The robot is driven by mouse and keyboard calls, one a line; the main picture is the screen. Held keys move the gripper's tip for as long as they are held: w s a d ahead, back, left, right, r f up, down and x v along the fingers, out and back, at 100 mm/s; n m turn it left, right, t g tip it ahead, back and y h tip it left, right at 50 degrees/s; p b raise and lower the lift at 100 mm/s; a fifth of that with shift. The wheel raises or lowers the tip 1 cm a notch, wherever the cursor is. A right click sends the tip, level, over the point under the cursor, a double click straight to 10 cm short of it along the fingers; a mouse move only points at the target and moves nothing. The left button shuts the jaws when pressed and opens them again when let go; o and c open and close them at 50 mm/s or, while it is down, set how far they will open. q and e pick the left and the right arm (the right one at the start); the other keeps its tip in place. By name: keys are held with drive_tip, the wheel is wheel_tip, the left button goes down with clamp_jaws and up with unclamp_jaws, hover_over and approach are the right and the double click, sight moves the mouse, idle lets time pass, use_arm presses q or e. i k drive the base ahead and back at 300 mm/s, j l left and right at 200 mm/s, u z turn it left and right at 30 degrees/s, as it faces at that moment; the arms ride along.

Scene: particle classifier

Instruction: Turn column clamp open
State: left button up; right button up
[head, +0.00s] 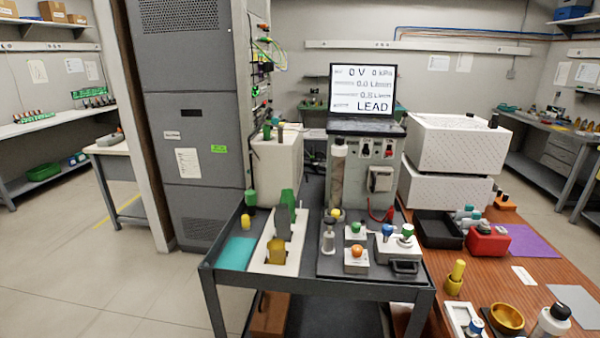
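An upright clear column (337,178) with a white top stands against the left front of a grey instrument (368,165) on the dark cart. A small yellow piece (336,213) shows at the column's foot, close to a small silver stand (328,238). Which part is the column clamp, and whether it is open, is too small to tell. Neither of my grippers is in view.
The cart (320,290) also bears blocks with a green knob (355,227), an orange knob (357,250) and a blue knob (388,229). A white rack (258,258) stands left of them. A cluttered wooden table (470,265) adjoins at right. Floor at left is clear.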

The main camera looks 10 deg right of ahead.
sight(335, 212)
drive_tip(key=i+z, duration=0.2)
drive_tip(key=z, duration=0.2)
drive_tip(key=i+j+z, duration=0.1)
drive_tip(key=z, duration=0.25)
drive_tip(key=i+j+z, duration=0.15)
drive_tip(key=z, duration=0.25)
drive_tip(key=i+j+z, duration=0.35)
drive_tip(key=k+l, duration=0.1)
drive_tip(key=l, duration=0.05)
